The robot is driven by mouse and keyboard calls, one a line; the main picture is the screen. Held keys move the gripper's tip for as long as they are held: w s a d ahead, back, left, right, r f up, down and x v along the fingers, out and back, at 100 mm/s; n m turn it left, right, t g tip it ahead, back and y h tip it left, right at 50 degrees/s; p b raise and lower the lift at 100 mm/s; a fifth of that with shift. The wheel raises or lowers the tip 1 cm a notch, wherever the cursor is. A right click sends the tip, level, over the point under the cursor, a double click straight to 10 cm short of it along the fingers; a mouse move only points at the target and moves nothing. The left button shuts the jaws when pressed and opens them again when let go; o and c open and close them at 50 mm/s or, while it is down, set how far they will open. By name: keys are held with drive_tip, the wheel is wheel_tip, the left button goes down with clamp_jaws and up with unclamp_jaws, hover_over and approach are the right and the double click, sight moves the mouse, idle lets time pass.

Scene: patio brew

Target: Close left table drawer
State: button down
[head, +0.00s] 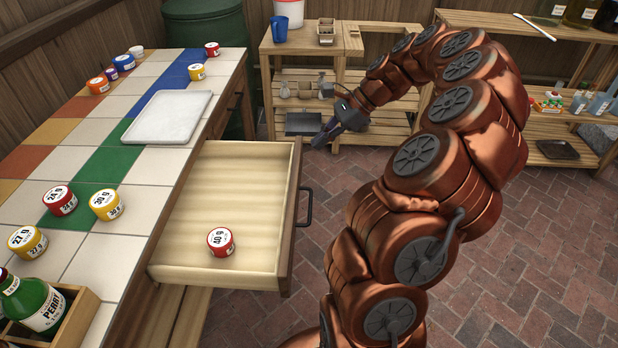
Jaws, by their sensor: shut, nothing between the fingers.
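The table drawer (188,258) is pulled well out from the tiled table (78,240) at the left. Its dark handle (308,207) is on the front panel (291,225), facing right. A small red and white tin marked 40 g (221,242) stands inside the drawer near its front. My gripper (322,138) is shut and empty. In the picture it appears beyond the drawer's far front corner, apart from the handle. Its fingers point left and down.
A white tray (168,118) and several labelled tins, such as a red one (60,200), stand on the table. A crate (62,318) with a green bottle is at the near left. Wooden shelves (300,75) stand behind. Brick floor right of the drawer is clear.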

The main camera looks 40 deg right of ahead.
drive_tip(key=s+d+f+m+t+b, duration=0.1)
drive_tip(key=s+d+f+m+t, duration=0.1)
drive_tip(key=d+f+m, duration=0.35)
drive_tip(key=w+a+f+n+b, duration=0.1)
drive_tip(key=w+a+f, duration=0.4)
drive_tip(key=w+f, duration=0.2)
drive_tip(key=shift+a+f, duration=0.2)
drive_tip(key=shift+w, duration=0.1)
idle(0.4)
